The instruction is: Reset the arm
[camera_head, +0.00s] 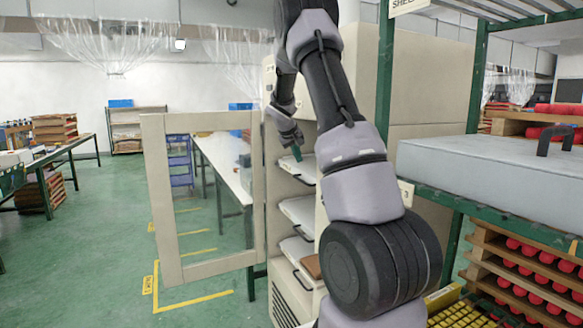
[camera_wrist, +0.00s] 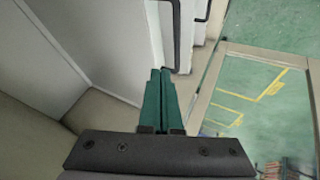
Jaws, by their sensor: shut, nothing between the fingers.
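My gripper (camera_head: 297,153) is at the open front of a beige cabinet (camera_head: 350,75), near its upper trays. In the wrist view its green fingers (camera_wrist: 160,98) are together with nothing between them. A white tray (camera_head: 298,169) with a dark handle is just below the gripper in the head view. In the wrist view a white panel with a dark handle (camera_wrist: 176,40) is just beyond the fingertips; I cannot tell whether they touch. My arm hides part of the cabinet.
The cabinet's framed glass door (camera_head: 154,200) stands open at the left. More trays (camera_head: 298,250) sit lower, one with a brown item (camera_head: 312,266). A green shelf rack (camera_head: 480,205) with a grey box (camera_head: 490,175) stands close right. Green floor (camera_head: 90,250) is clear at left.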

